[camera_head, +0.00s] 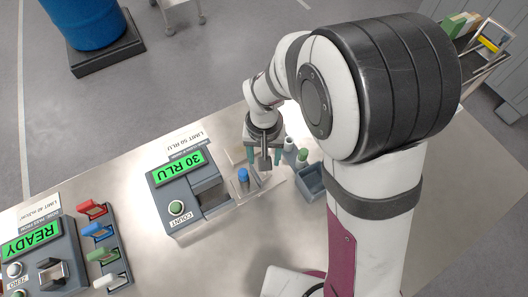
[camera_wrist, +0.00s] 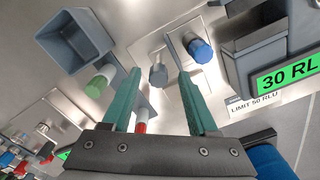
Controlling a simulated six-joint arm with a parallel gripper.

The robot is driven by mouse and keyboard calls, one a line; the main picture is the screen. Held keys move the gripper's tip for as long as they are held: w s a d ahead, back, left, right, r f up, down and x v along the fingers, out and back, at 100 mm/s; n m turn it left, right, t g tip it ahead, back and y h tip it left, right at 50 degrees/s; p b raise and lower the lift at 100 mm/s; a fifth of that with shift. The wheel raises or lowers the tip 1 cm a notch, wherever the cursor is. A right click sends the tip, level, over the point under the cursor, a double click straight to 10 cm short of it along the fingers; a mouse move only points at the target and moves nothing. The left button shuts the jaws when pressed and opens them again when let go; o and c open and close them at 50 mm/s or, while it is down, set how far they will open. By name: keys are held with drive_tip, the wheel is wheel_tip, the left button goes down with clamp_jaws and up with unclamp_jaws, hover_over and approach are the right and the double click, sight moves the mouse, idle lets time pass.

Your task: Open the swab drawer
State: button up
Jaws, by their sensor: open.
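The grey counter (camera_head: 173,203) with a lit "30 RLU" display stands left of my gripper in the head view. Its dark grey drawer block (camera_head: 208,188) is on the side toward my gripper, and I cannot tell how far it is out. In the wrist view the drawer block (camera_wrist: 258,62) is at the upper right, beside the display. My gripper (camera_head: 265,162) is open and points down, right of the counter and apart from the drawer. In the wrist view its green fingers (camera_wrist: 159,78) stand apart. A small grey knobbed piece (camera_wrist: 157,76) shows between them, not visibly gripped.
A READY unit (camera_head: 35,250) and coloured handles are at lower left. Bare bench lies in front.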

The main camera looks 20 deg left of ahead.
wheel_tip(320, 180, up, 16)
drive_tip(key=shift+f, duration=0.1)
drive_tip(key=s+d+f+m+y, duration=0.1)
drive_tip(key=s+d+m, duration=0.6)
drive_tip(key=s+d, duration=0.8)
drive_tip(key=shift+s+d+f+m+y, duration=0.35)
drive_tip(key=shift+s+f+m+y, duration=0.1)
drive_tip(key=shift+f, duration=0.1)
idle(1.1)
